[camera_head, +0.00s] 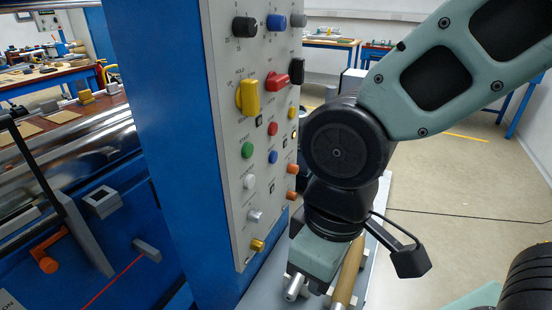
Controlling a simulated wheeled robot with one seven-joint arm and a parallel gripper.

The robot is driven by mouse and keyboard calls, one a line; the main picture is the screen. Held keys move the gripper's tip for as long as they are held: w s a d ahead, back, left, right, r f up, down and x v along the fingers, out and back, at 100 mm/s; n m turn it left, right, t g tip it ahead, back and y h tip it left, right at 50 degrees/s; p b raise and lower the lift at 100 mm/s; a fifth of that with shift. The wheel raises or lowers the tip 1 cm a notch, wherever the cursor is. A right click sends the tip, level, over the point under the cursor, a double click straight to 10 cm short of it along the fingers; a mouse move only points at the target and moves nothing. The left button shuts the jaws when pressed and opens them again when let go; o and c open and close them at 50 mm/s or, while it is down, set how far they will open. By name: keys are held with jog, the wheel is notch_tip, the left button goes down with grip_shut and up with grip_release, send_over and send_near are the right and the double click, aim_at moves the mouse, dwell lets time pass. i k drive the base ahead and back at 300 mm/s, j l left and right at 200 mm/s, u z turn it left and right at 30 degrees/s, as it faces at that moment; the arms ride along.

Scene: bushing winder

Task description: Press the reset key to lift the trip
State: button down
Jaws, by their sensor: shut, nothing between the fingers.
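The upright grey control panel (226,130) carries several coloured knobs and keys. A green button (248,150) and a blue button (272,157) sit in its middle, with a red button (273,128) above the blue one. White (249,182) and silver (255,216) keys sit lower. The lettering is too small for me to tell which is the reset key. My gripper (312,279) points down, low and right of the panel, apart from the buttons in view. It is shut and empty; its fingertips are mostly hidden. My wrist hides part of the panel's right edge.
A yellow selector (248,97) and a red one (285,77) stick out from the panel. A wooden-coloured cylinder (347,276) is close beside my gripper. The blue machine (115,250) fills the left. Open floor (460,200) is at right.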

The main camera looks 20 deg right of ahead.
aim_at(274, 156)
jog(key=z, duration=1.7)
jog(key=j+z, duration=0.25)
jog(key=k+j, duration=0.15)
jog(key=j, duration=0.2)
jog(key=k+j, duration=0.15)
jog(key=j, duration=0.15)
jog(key=k+j, duration=0.15)
jog(key=j, duration=0.2)
